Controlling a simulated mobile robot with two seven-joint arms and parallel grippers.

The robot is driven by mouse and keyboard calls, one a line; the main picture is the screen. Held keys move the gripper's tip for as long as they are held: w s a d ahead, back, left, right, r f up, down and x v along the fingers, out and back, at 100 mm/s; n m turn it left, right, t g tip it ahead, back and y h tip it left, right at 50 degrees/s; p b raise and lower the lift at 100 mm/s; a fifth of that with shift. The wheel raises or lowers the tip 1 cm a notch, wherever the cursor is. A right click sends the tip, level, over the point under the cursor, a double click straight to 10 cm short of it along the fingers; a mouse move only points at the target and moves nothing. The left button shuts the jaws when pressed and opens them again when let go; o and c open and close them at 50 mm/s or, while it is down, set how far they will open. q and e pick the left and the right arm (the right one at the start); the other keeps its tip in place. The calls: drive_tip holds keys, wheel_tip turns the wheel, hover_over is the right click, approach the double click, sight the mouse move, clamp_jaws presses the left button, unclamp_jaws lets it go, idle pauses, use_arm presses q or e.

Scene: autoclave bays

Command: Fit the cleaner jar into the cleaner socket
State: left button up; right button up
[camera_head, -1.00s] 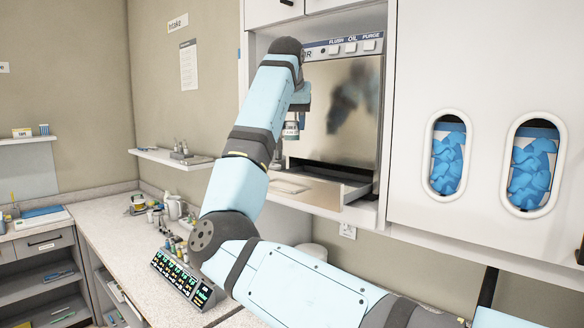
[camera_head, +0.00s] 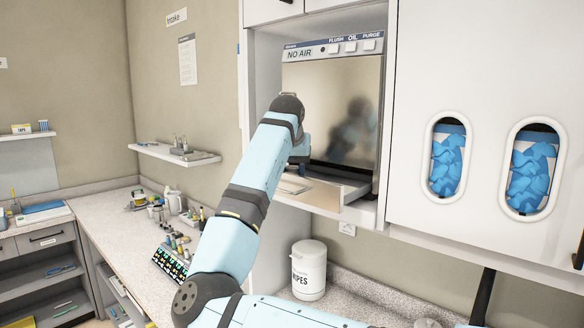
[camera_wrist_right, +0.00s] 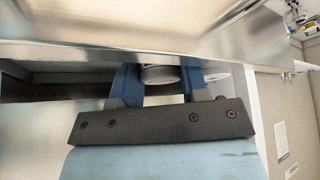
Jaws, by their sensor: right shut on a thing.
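My right gripper (camera_wrist_right: 159,84) has its two blue fingers closed on either side of a round, grey-white object (camera_wrist_right: 158,74), which looks like the cleaner jar seen end-on. In the head view my right wrist hides the jar and most of the gripper, in front of the left part of a steel-fronted machine (camera_head: 345,95) marked "NO AIR". In the right wrist view the jar is close under a shiny metal ledge (camera_wrist_right: 120,52). The cleaner socket cannot be made out in either view. My left gripper is not in view.
The machine's shelf (camera_head: 320,196) juts out beside my right wrist, inside a white cabinet bay. A wipes tub (camera_head: 309,270) stands below on the counter. A small wall shelf (camera_head: 172,153) is to the left. The left counter holds several small items.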

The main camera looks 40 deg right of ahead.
drive_tip(key=o, duration=0.5)
drive_tip(key=shift+f, duration=0.15)
drive_tip(key=shift+c, duration=0.2)
drive_tip(key=o, duration=0.4)
drive_tip(key=shift+o, duration=0.3)
